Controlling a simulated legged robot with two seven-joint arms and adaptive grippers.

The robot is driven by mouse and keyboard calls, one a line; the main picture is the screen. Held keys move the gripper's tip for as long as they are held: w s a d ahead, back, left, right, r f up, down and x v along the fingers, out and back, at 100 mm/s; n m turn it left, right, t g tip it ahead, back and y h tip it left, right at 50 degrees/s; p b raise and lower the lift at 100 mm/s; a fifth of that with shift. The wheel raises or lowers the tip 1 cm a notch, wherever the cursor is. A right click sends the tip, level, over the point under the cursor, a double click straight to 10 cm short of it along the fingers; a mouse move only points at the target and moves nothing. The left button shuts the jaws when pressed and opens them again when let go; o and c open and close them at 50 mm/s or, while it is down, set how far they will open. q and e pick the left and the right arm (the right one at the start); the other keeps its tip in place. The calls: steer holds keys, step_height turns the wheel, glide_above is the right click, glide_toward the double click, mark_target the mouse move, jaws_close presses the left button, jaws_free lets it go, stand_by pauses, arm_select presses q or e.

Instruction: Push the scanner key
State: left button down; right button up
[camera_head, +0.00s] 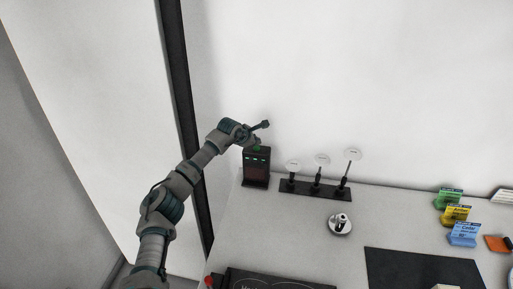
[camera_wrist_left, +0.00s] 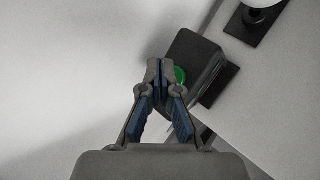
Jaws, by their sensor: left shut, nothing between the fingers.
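The scanner (camera_head: 257,171) is a dark upright box at the left end of the counter, with small green lights on its front. Its round green key (camera_head: 258,148) is on top. In the left wrist view the scanner (camera_wrist_left: 196,52) lies just beyond my fingers, and part of the green key (camera_wrist_left: 180,75) shows right beside the fingertips. My left gripper (camera_wrist_left: 158,68) is shut and empty. In the head view the left gripper (camera_head: 252,141) is small, just above the scanner's top; whether it touches the key cannot be told. My right gripper is out of view.
Right of the scanner, a black rack (camera_head: 315,189) holds several upright stands with round white tops. A metal piece on a round base (camera_head: 340,223) stands in front. Green, yellow and blue card holders (camera_head: 456,215) are at the right, near a dark mat (camera_head: 424,270). A wall rises behind.

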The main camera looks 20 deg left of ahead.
mark_target(256, 148)
arm_select(q)
steer(key=shift+r+p, duration=1.8)
steer(key=shift+r, duration=0.75)
steer(key=shift+f, duration=0.1)
